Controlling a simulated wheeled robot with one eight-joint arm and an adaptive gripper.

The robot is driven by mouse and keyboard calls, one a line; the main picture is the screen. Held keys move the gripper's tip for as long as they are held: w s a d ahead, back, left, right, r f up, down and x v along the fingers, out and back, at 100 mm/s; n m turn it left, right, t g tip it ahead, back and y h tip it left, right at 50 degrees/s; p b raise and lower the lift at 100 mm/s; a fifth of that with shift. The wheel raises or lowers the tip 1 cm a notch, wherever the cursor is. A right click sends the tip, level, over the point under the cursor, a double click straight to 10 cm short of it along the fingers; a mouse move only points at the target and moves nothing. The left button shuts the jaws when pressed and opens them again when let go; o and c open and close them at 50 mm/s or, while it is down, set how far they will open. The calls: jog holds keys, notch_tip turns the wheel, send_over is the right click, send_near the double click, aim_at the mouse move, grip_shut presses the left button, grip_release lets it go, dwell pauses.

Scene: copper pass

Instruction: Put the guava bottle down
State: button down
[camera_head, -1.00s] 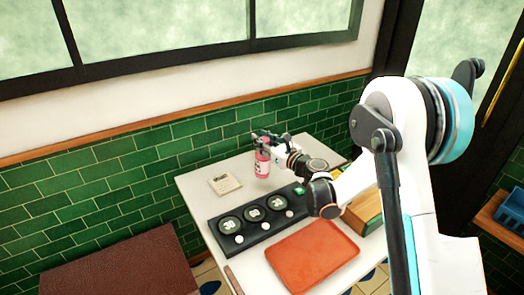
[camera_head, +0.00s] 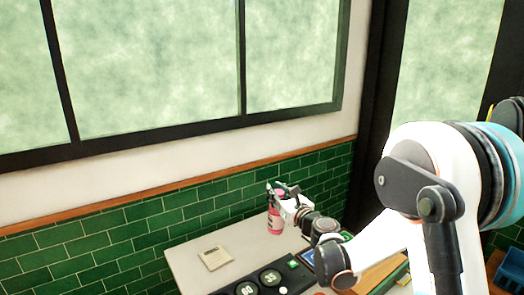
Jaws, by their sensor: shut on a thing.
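The pink guava bottle (camera_head: 274,221) with a pale label is upright over the far part of the white table (camera_head: 190,262), near the green tiled wall. My gripper (camera_head: 275,192) is shut on the bottle near its top. I cannot tell whether the bottle's base touches the table. My arm reaches in from the right and hides part of the table.
A small beige card or pad (camera_head: 215,258) lies on the table left of the bottle. A black panel with round discs (camera_head: 269,278) lies in front, cut by the lower picture edge. A wooden box (camera_head: 382,272) is at right. The table between pad and bottle is clear.

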jog(key=s+d+m+t+h, duration=0.1)
jog(key=s+d+m+h, duration=0.1)
jog(key=d, duration=0.5)
jog(key=s+d+m+t+h, duration=0.1)
jog(key=s+d+m+h, duration=0.2)
jog(key=d+h, duration=0.3)
jog(key=s+d+f, duration=0.1)
jog(key=d, duration=0.1)
jog(key=shift+s+d+m, duration=0.3)
jog(key=shift+s, duration=0.1)
jog(key=shift+w+a, duration=0.1)
